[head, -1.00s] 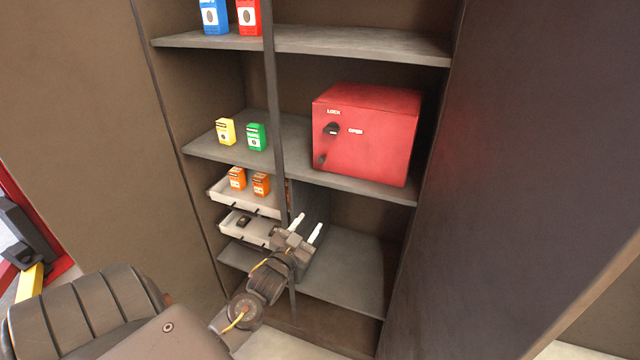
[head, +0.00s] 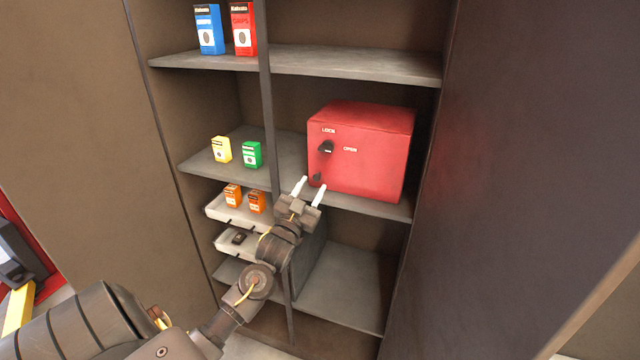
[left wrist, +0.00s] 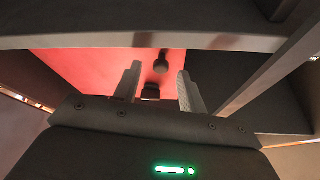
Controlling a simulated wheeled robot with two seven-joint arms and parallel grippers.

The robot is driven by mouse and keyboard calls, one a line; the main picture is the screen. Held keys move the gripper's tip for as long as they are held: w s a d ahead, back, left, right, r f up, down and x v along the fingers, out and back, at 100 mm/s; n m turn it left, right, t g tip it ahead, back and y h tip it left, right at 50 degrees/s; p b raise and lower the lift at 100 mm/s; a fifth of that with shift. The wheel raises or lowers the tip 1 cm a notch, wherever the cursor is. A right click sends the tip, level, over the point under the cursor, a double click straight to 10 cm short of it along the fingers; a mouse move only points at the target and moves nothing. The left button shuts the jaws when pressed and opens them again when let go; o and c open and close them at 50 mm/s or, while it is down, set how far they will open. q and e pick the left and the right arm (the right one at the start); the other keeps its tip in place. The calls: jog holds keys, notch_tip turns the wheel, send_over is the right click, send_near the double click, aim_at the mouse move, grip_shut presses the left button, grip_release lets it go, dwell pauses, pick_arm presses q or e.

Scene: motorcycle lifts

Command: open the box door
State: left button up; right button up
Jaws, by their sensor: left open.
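A red box (head: 375,150) stands on the middle shelf, its door face marked LOCK and OPEN. A black knob (head: 326,147) sits on that face beside the two words, and a second dark knob or handle (head: 317,180) sits lower near the left edge. The door looks closed. My left gripper (head: 311,188) is open and empty, with its pale fingertips in front of the box's lower left part. The left wrist view shows the red door (left wrist: 95,70) and two dark knobs beyond the fingers (left wrist: 155,85). My right gripper is out of view.
A dark vertical post (head: 268,110) divides the cabinet left of the box. Small cartons, such as a green one (head: 252,154), stand on the left shelves. White drawers (head: 240,213) sit lower left. The shelf edge (head: 370,207) runs below the box.

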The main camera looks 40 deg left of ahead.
pick_arm(q)
jog(key=shift+x, duration=1)
grip_shut()
